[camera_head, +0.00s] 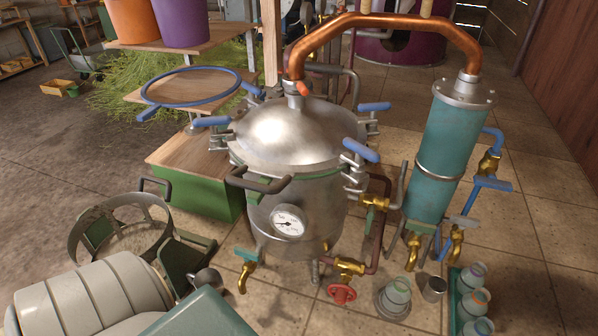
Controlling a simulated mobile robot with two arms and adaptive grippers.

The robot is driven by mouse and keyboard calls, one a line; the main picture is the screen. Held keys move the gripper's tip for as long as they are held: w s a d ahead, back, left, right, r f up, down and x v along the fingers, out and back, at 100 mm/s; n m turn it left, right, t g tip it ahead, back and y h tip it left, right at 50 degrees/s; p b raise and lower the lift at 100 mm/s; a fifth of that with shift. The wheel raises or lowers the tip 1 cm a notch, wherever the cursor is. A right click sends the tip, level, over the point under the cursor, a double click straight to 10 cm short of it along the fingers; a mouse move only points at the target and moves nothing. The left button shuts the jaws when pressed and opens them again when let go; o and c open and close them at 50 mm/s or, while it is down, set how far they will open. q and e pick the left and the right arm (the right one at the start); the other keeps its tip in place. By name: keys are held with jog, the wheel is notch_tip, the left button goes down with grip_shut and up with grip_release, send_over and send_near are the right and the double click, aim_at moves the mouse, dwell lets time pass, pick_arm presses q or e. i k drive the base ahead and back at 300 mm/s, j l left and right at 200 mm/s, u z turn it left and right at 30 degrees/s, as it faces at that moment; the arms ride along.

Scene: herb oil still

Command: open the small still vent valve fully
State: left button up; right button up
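The small still (290,150) is a domed steel vessel with a pressure gauge (288,222) on its front. No valve carries a readable vent label, so I cannot tell which is the vent valve. A small orange-red part (303,88) shows at the lid top beside the copper pipe. A brass valve with a green lever (376,202) is on the still's right side. A brass tap with a teal handle (246,254) is at its lower left, and a red handwheel (341,293) is at its lower right.
A copper pipe (390,22) arches to a teal condenser (440,150) with brass taps. Small bottles (474,300) stand in a rack at lower right. Bare floor (40,150) shows at left.

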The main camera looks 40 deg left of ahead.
aim_at(370, 216)
jog(key=i+j+u, duration=0.1)
jog(key=u, duration=0.65)
